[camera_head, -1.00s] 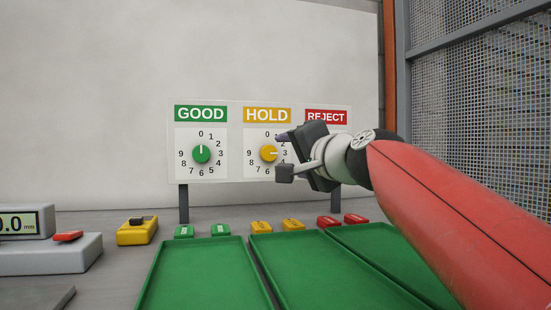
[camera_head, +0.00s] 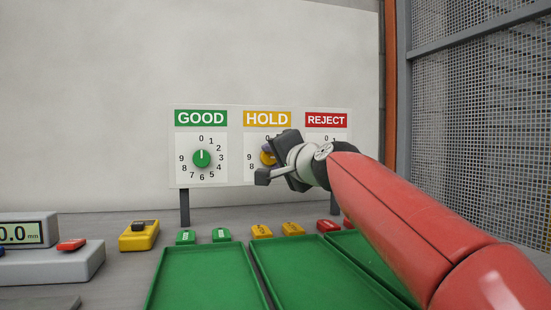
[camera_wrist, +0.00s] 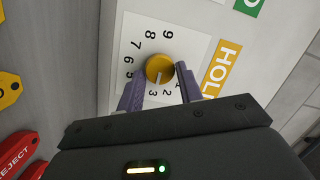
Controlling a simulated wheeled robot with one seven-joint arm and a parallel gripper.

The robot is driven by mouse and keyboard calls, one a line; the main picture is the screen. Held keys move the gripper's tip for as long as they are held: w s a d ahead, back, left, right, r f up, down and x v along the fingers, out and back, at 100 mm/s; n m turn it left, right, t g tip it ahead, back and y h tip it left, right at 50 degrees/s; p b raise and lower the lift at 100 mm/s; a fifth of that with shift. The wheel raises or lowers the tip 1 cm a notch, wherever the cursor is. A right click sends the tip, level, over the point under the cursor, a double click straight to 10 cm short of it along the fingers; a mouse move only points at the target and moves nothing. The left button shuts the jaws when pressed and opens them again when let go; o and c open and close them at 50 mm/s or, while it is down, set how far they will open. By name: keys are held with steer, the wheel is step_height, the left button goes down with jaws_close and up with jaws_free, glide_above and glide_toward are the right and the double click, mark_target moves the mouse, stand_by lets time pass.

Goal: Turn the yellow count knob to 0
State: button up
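The yellow count knob (camera_wrist: 159,68) sits in the middle of the HOLD dial (camera_wrist: 133,40). In the wrist view its pale pointer mark faces down, toward about the 3. My gripper (camera_wrist: 161,75) is open, with one purple fingertip on each side of the knob. Small gaps seem to show between fingers and knob; I cannot tell whether either touches. In the head view my gripper (camera_head: 272,161) covers most of the HOLD dial, and only a bit of the yellow knob (camera_head: 266,158) shows.
The green GOOD knob (camera_head: 201,158) points to 0 on the left. The REJECT dial (camera_head: 327,138) is mostly hidden behind my arm. Green trays (camera_head: 205,280) lie below the board, with green, yellow and red tags behind them. A metal mesh (camera_head: 480,110) stands at the right.

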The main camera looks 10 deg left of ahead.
steer(key=c, duration=0.5)
steer(key=shift+n, duration=0.3)
steer(key=n+p, duration=0.1)
steer(key=n, duration=0.2)
steer(key=shift+r+h, duration=0.2)
steer(key=shift+h, duration=0.1)
steer(key=n+p, duration=0.1)
steer(key=n, duration=0.1)
steer(key=n+h, duration=0.1)
steer(key=n, duration=0.1)
steer(key=shift+a+r+g+p, duration=0.15)
steer(key=shift+g+p, duration=0.15)
steer(key=shift+p, duration=0.1)
steer(key=n+h+p, duration=0.1)
steer(key=n, duration=0.3)
steer(key=shift+s+a+r+p, duration=0.1)
steer(key=shift+p, duration=0.2)
steer(key=n, duration=0.2)
steer(key=n+h+p, duration=0.1)
steer(key=n, duration=0.1)
steer(key=shift+s+a+h, duration=0.1)
steer(key=shift+a+h, duration=0.05)
steer(key=shift+h, duration=0.15)
steer(key=o, duration=1)
steer(key=shift+c, duration=0.2)
